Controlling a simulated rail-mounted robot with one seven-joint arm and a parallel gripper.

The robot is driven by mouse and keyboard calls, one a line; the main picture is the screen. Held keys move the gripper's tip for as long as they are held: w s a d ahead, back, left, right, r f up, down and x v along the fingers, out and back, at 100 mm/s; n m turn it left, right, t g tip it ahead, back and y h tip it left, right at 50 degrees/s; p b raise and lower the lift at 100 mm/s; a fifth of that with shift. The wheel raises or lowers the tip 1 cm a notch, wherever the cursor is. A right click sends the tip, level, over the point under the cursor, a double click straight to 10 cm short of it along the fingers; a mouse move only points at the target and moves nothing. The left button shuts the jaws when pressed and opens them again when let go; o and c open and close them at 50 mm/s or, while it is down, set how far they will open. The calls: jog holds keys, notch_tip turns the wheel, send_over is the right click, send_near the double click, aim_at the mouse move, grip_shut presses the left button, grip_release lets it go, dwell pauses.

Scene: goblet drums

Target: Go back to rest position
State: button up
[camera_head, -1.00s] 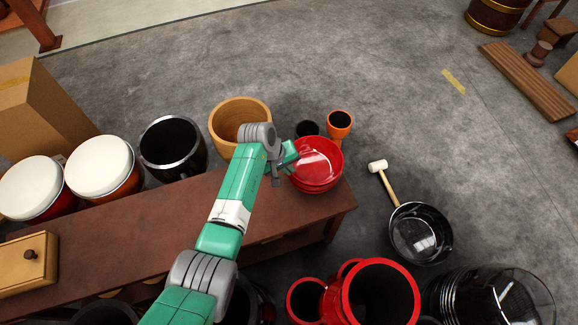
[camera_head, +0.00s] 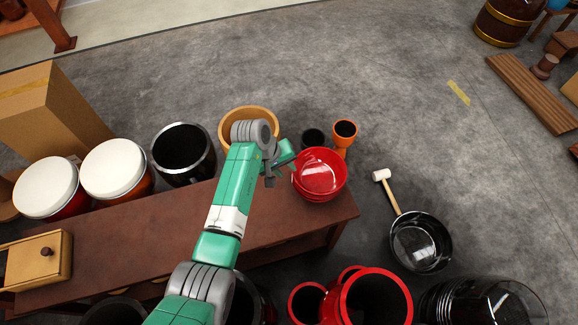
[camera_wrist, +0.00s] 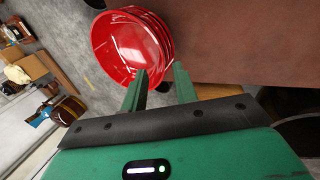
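My gripper (camera_head: 275,172) is just left of a stack of glossy red bowls (camera_head: 320,174) at the right end of the dark brown bench (camera_head: 290,225).
White-topped drums (camera_head: 117,168), a black drum (camera_head: 183,153) and a tan drum (camera_head: 240,121) stand behind the bench. An orange goblet drum (camera_head: 344,133) stands behind the bowls. Open grey floor lies beyond.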

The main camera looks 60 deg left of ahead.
dwell(0.3)
jog(key=w+d+r+m+t+y+p, duration=0.1)
jog(key=w+d+r+m+t+y, duration=0.2)
jog(key=w+r, duration=0.65)
jog(key=w+d+r+m+t+p, duration=0.2)
jog(key=w+d+r, duration=0.35)
jog(key=r, duration=0.65)
jog(key=w+d+r+m+t+y+p, duration=0.1)
jog(key=w+d+r+m+t, duration=0.15)
jog(key=d+r, duration=0.5)
jog(key=w+d+r+m+t+p, duration=0.1)
jog(key=w+d+r+m+t, duration=0.2)
jog(key=r, duration=0.8)
jog(key=s+d+r+m+t+h+p, duration=0.1)
jog(key=s+d+r+t, duration=0.25)
jog(key=d+r, duration=0.45)
jog(key=s+d+r+m+t, duration=0.2)
jog(key=s+d+r, duration=0.3)
jog(key=r, duration=0.5)
jog(key=s+d+r+m+t+h+p, duration=0.1)
jog(key=s+d+r+t+p, duration=0.15)
jog(key=s+d+r, duration=0.45)
jog(key=s+d+r+m+t+h+p, duration=0.1)
jog(key=s+d+r+m+t+p, duration=0.15)
jog(key=s+r, duration=0.45)
notch_tip(320, 180, up, 37)
jog(key=w+n+p, duration=0.1)
jog(key=w+p, duration=0.2)
jog(key=p, duration=3.1)
jog(key=shift+p, duration=0.3)
